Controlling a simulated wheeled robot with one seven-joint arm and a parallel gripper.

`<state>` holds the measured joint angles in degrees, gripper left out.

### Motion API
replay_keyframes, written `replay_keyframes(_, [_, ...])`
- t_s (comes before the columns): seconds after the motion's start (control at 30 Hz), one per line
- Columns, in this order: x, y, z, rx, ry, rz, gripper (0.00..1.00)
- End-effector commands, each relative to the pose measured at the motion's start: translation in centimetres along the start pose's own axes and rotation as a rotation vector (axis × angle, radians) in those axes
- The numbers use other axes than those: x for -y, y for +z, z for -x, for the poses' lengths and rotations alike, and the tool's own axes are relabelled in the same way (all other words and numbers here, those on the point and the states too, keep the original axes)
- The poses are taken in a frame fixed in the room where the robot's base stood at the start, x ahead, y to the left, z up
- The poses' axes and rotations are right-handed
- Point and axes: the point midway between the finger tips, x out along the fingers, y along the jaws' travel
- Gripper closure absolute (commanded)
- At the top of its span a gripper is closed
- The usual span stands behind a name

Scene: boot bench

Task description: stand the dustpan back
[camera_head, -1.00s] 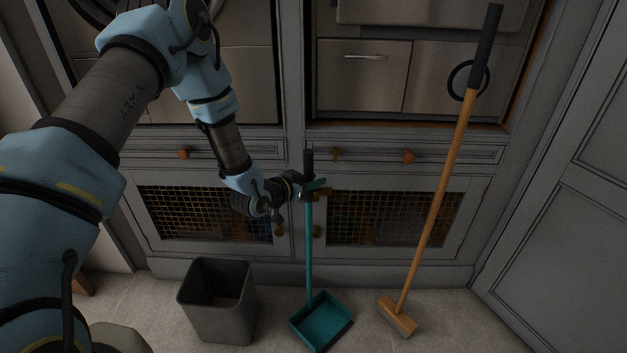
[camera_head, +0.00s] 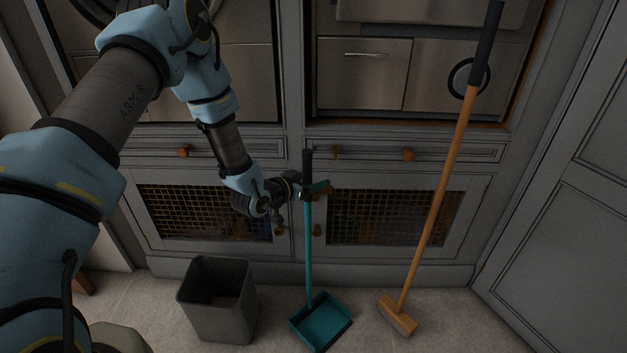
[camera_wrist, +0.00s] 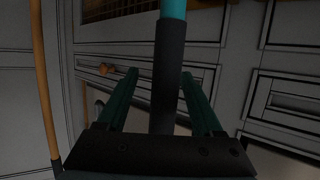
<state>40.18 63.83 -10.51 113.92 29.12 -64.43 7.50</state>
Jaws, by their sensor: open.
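The teal dustpan (camera_head: 321,322) stands on the floor in front of the cabinet, its long teal handle upright with a black grip at the top. My gripper (camera_head: 316,190) is at the upper handle, just below or at the black grip. In the wrist view the gripper (camera_wrist: 162,98) is open, with one finger on each side of the dustpan's dark handle grip (camera_wrist: 168,72). Gaps show between the handle and both fingers. The pan itself is outside the wrist view.
A grey bin (camera_head: 217,301) stands on the floor left of the dustpan. A wooden-handled broom (camera_head: 436,218) leans at the right, its head on the floor. Grey cabinet doors with mesh panels (camera_head: 393,218) stand close behind. Floor between dustpan and broom is clear.

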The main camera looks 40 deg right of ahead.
Motion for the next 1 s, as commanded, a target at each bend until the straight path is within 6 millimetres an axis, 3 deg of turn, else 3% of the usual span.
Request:
replay_keyframes(0.27, [0.1, 0.2, 1.3, 0.002, 0.000, 0.001, 0.32])
replay_keyframes(0.7, [0.1, 0.1, 9.2, 0.001, -0.001, 0.000, 0.32])
replay_keyframes(1.0, [0.0, 0.0, 10.8, 0.000, 0.000, 0.000, 0.32])
